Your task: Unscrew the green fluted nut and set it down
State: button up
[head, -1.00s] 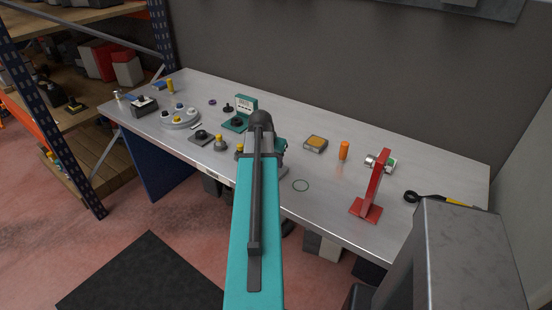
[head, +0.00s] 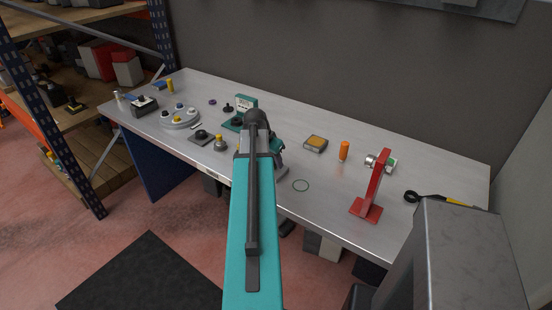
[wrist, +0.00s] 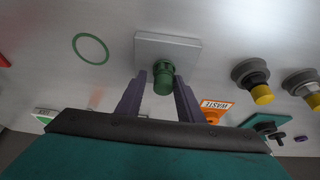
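The green fluted nut (wrist: 163,79) sits on a pale square plate (wrist: 166,48) in the wrist view. My gripper (wrist: 161,84) is open, with its two dark fingers spread on either side of the nut. A gap shows between the left finger and the nut; contact on the right is hard to tell.
Yellow-tipped knobs (wrist: 263,95) and an orange WASTE sign (wrist: 217,105) lie right of the nut in the wrist view. The tabletop around the ring is clear.

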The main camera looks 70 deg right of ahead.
jog(key=shift+m, duration=0.5)
jog(key=shift+g, duration=0.3)
jog(key=shift+m, duration=0.9)
jog(key=shift+y, duration=0.3)
jog(key=shift+m+g, duration=0.5)
jog(key=shift+m, duration=0.3)
jog(key=shift+m+y+b, duration=0.35)
jog(key=shift+m+y, duration=0.05)
jog(key=shift+m, duration=0.5)
